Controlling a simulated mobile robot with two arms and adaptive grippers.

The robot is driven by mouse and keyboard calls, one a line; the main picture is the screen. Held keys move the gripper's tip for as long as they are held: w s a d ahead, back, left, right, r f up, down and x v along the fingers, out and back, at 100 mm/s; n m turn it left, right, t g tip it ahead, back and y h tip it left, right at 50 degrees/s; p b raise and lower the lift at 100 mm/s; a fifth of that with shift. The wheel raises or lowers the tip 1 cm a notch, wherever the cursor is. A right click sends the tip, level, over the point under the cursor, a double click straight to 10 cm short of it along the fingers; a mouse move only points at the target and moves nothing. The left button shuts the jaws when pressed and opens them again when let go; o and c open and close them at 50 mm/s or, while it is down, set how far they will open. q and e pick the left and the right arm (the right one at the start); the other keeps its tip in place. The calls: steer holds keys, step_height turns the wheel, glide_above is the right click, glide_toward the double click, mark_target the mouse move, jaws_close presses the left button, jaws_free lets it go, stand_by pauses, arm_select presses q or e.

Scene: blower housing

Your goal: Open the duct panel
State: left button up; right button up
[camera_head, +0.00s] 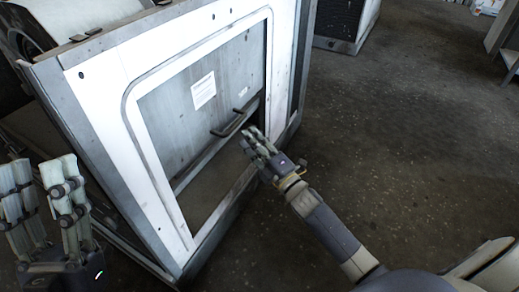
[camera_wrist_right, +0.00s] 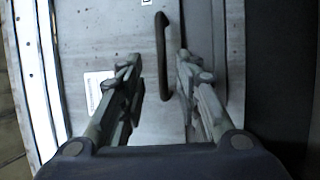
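The duct panel (camera_head: 205,115) is a grey sheet with a paper label, set in the white frame of the blower housing. A dark bar handle (camera_head: 233,122) sits near its lower edge. Below that edge, a brownish-dark area shows inside the frame. My right gripper (camera_head: 255,140) is just right of the handle, with its fingers towards the panel. In the right wrist view, its open fingers (camera_wrist_right: 158,62) stand on either side of the handle (camera_wrist_right: 163,60), with gaps visible; contact does not show. My left gripper (camera_head: 40,168) is open and empty at the lower left.
The white housing frame (camera_head: 110,85) surrounds the panel, and its side edge is close to my left gripper. Another dark-faced cabinet (camera_head: 340,25) stands at the top. The dark speckled floor (camera_head: 420,120) to the right is mostly clear.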

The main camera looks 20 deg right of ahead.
steer(key=shift+v, duration=2.05)
